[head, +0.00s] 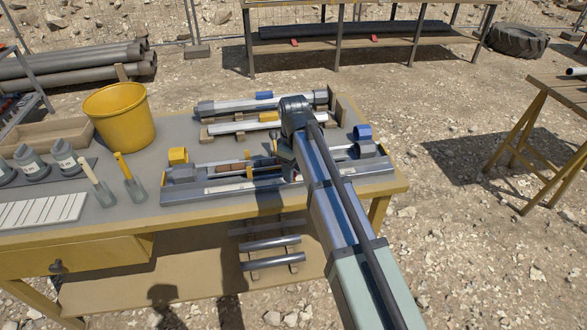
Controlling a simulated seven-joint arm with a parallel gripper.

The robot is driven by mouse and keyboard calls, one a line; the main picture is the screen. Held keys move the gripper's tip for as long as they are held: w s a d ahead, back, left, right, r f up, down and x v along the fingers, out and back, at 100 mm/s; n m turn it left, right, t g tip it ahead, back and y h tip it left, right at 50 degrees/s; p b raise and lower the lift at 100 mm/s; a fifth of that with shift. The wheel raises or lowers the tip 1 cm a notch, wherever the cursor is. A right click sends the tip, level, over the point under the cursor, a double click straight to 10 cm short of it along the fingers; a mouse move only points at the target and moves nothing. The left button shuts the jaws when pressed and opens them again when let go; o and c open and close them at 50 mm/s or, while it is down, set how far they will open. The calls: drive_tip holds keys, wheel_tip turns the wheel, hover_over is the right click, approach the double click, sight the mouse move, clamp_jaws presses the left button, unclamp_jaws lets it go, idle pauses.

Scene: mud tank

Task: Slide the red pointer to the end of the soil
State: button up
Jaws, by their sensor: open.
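A long grey sampling tube lies open in a metal trough (222,190) along the front of the table. A short brown length of soil (232,167) shows inside it, left of my arm. A pale scale strip runs along the front of the trough. I cannot make out the red pointer; it is too small to tell or hidden behind my arm. My arm reaches from the bottom of the view up over the trough and covers its middle right part.
A yellow bucket (119,115), two trowels (130,180), grey jars (64,158) and a white slotted tray (42,211) stand on the left of the table (150,222). Another tube (240,104) lies behind the trough. A yellow cap (178,156) and a blue cap (362,132) stand behind it.

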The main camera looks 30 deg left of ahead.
wheel_tip(320, 180, up, 14)
idle(0.7)
drive_tip(key=shift+f, duration=0.1)
idle(0.3)
